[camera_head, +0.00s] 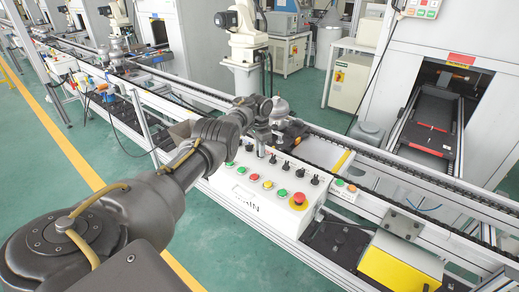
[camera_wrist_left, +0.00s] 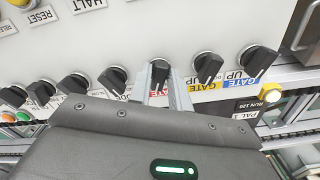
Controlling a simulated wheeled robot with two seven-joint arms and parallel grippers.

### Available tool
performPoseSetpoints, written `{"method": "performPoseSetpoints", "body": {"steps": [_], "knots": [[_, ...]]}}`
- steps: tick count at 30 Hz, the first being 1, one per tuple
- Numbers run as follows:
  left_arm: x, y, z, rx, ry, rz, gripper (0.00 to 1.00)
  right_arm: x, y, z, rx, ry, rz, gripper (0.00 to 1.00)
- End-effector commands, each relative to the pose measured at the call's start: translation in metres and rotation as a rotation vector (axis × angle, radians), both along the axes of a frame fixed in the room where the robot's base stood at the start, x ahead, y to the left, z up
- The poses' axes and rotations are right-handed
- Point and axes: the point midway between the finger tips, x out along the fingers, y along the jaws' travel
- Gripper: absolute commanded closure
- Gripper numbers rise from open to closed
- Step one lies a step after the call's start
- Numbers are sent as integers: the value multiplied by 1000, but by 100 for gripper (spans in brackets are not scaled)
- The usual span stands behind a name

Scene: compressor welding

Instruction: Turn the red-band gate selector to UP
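The white control box (camera_head: 225,185) stands at the line's front in the head view, with a row of black selector knobs along its back. My left gripper (camera_head: 262,150) points down over that row. In the left wrist view the gripper's two fingers (camera_wrist_left: 164,82) stand either side of one black knob (camera_wrist_left: 159,70). A red-band label (camera_wrist_left: 161,92) shows between the fingers, its text largely hidden. I cannot tell whether the fingers touch the knob, nor its exact setting. My right gripper is in neither view.
Right of it in the wrist view are a yellow-band gate knob (camera_wrist_left: 208,67) and a blue-band one (camera_wrist_left: 260,62), close together. More selectors (camera_wrist_left: 112,78) sit close on the left. A red mushroom button (camera_head: 299,198) stands at the box's right end. A conveyor rail (camera_head: 345,146) runs behind.

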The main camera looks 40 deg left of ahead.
Motion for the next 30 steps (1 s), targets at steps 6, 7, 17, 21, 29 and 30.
{"method": "performPoseSetpoints", "body": {"steps": [6,7,17,21,29,30], "knots": [[0,0,0,0,0,1,64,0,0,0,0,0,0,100],[0,0,0,0,0,1,64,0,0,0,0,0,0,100],[1,0,19,-1,-2,1,64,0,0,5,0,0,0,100],[1,0,46,-1,-4,1,64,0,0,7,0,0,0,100],[1,0,90,-1,-3,1,64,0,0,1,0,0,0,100],[1,0,94,-1,-2,1,64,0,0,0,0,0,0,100]]}}
